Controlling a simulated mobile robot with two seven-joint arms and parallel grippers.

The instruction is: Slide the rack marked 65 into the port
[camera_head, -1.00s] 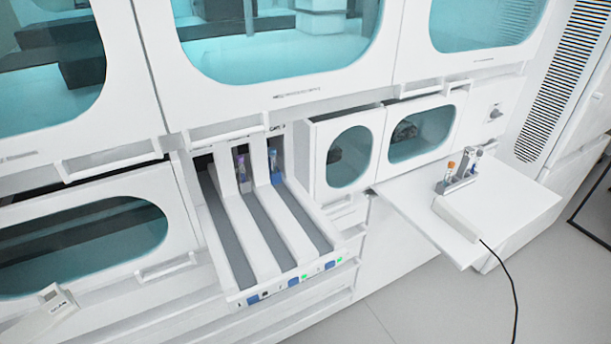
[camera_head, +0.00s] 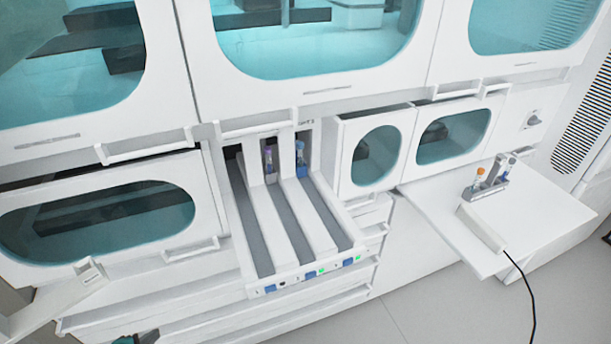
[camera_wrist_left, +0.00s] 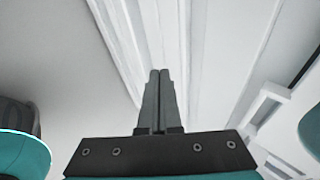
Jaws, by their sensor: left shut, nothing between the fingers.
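The port is a white tray (camera_head: 316,229) with several ridges and three grey lanes, sticking out from the machine. A rack with a purple-capped tube (camera_head: 268,160) stands at the back of the middle lane. A rack with a blue tube (camera_head: 301,160) stands at the back of the right lane. The left lane (camera_head: 250,225) looks empty. I cannot read a 65 on any rack. My left gripper (camera_wrist_left: 159,74) is shut and empty in the left wrist view. A dark and green part of it (camera_head: 146,338) shows at the bottom left in the head view, apart from the tray. My right gripper is out of view.
A white side shelf (camera_head: 540,215) at the right carries a small grey holder (camera_head: 484,190) with tubes and a corded white device (camera_head: 481,228). A white labelled piece (camera_head: 88,270) juts out at the left. Open floor shows at the lower right.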

